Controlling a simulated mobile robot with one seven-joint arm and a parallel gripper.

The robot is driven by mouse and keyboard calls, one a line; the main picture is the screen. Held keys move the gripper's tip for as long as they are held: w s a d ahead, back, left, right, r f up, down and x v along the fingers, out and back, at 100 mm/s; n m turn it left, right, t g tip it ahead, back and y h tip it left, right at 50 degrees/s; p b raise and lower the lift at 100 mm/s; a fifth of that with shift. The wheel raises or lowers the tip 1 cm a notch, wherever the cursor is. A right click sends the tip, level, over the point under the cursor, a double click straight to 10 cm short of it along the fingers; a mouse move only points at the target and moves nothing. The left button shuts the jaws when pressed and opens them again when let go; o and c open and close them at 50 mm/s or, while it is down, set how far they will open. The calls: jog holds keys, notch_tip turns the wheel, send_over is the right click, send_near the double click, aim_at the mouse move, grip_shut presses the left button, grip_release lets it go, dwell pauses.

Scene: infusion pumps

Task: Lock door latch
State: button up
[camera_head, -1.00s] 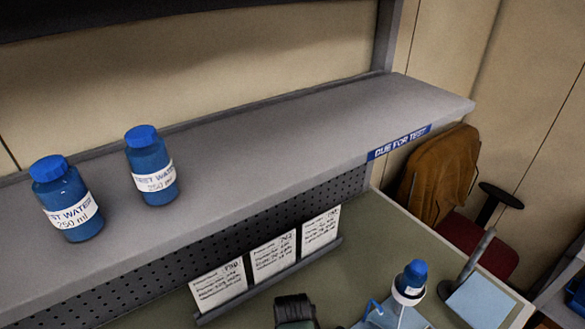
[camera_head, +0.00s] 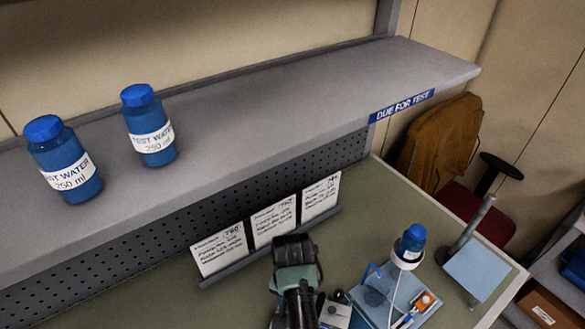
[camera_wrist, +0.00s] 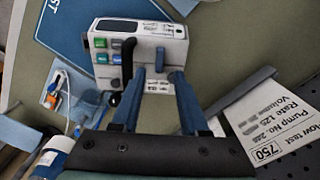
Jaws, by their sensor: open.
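The white infusion pump (camera_wrist: 172,50) lies ahead of my gripper in the wrist view, with coloured keys and a dark display on its face. A black curved lever (camera_wrist: 127,58) stands out from its front, and a small dark blue piece (camera_wrist: 160,60) shows to the right of it. I cannot tell which is the door latch. My gripper (camera_wrist: 158,76) is open, its two blue fingers pointing at the pump's lower edge; contact cannot be judged. In the head view a small part of the pump (camera_head: 336,314) shows beside my arm, which hides the rest.
A blue-capped bottle (camera_head: 409,246) stands on a light blue tray (camera_head: 372,298) right of my arm. Cards (camera_head: 272,221) stand along the bench back, below a shelf (camera_head: 270,105) with two blue bottles.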

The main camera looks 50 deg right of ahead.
notch_tip(320, 180, up, 6)
jog(key=b, duration=0.1)
dwell(0.8)
